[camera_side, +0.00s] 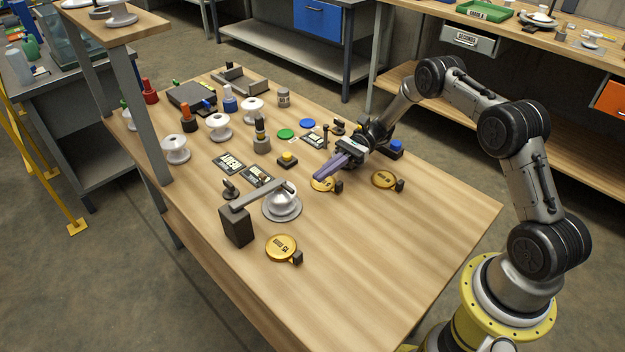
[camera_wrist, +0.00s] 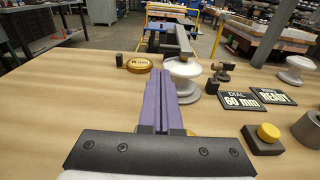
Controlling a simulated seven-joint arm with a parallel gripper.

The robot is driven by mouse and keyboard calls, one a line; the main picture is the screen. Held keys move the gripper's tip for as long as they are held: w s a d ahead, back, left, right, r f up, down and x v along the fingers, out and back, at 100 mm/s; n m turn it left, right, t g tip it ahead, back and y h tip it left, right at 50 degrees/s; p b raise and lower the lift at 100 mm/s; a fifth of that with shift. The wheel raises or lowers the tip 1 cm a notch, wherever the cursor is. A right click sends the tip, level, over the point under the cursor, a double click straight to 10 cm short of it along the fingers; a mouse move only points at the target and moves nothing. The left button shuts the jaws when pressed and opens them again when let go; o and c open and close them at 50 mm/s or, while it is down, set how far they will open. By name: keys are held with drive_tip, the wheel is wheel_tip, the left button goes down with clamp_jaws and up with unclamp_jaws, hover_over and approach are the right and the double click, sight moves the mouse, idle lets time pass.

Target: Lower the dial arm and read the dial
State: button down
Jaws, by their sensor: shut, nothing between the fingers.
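The dial arm (camera_side: 258,196) is a grey bar reaching from a dark block (camera_side: 237,226) out over a white insulator (camera_side: 282,203) on a round grey base. In the wrist view the bar (camera_wrist: 184,44) ends above the white insulator (camera_wrist: 182,69); I cannot tell whether it touches. A dark display (camera_wrist: 243,101) reads "DIAL 60 mm"; beside it another display (camera_wrist: 273,96) shows "READY". My gripper (camera_side: 320,178) has purple fingers, shut and empty, above the table to the right of the insulator. In the wrist view its fingers (camera_wrist: 162,76) point toward the insulator.
Gold discs lie near the insulator (camera_side: 282,246), beneath my gripper (camera_side: 323,186) and at right (camera_side: 384,179). A yellow button (camera_side: 288,159) sits on a dark base. Several white insulators and coloured parts crowd the far left. The table's near right (camera_side: 390,245) is clear.

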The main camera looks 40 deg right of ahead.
drive_tip(key=a, duration=0.9)
drive_tip(key=shift+f, duration=0.35)
drive_tip(key=shift+d+r+h, duration=0.2)
drive_tip(key=shift+r+h, duration=0.9)
drive_tip(key=shift+r, duration=0.2)
